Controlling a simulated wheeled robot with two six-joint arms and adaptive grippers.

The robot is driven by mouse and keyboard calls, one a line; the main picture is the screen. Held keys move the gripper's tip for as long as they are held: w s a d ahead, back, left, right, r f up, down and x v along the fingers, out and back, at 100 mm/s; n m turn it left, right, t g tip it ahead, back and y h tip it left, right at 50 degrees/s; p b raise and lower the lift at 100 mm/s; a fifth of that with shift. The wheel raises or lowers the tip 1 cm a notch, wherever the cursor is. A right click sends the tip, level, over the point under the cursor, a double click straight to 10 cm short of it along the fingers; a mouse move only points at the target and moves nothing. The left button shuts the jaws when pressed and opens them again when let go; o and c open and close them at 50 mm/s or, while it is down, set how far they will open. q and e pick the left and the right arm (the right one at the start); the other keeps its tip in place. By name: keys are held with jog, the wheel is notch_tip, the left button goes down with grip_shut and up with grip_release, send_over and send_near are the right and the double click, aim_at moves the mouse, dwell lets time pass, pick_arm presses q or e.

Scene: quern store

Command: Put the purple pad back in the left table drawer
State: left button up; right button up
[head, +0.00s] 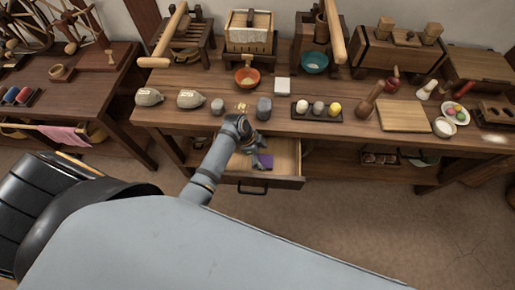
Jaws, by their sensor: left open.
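The left table drawer (287,158) is pulled open below the front edge of the long wooden table. The purple pad (266,160) shows within the drawer's opening, beside my gripper's fingers. It looks to be on the drawer floor, but its underside and part of it are hidden. My left gripper (257,163) is over the open drawer, pointing down, and is open. It is right at the pad's left side; I cannot tell whether they touch. My right gripper is not in view.
On the long table (330,128) near the drawer stand a grey stone (264,108), a dark tray (317,112) of stones and an orange bowl (247,77). Two small sacks (190,98) lie to the left. The floor (365,215) in front is clear.

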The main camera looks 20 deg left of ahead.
pick_arm(q)
jog(key=w+v, duration=0.1)
jog(key=v, duration=0.7)
jog(key=shift+s+r+p, duration=0.25)
jog(key=shift+s+p, duration=0.15)
jog(key=shift+s, duration=0.15)
jog(key=shift+f, duration=0.1)
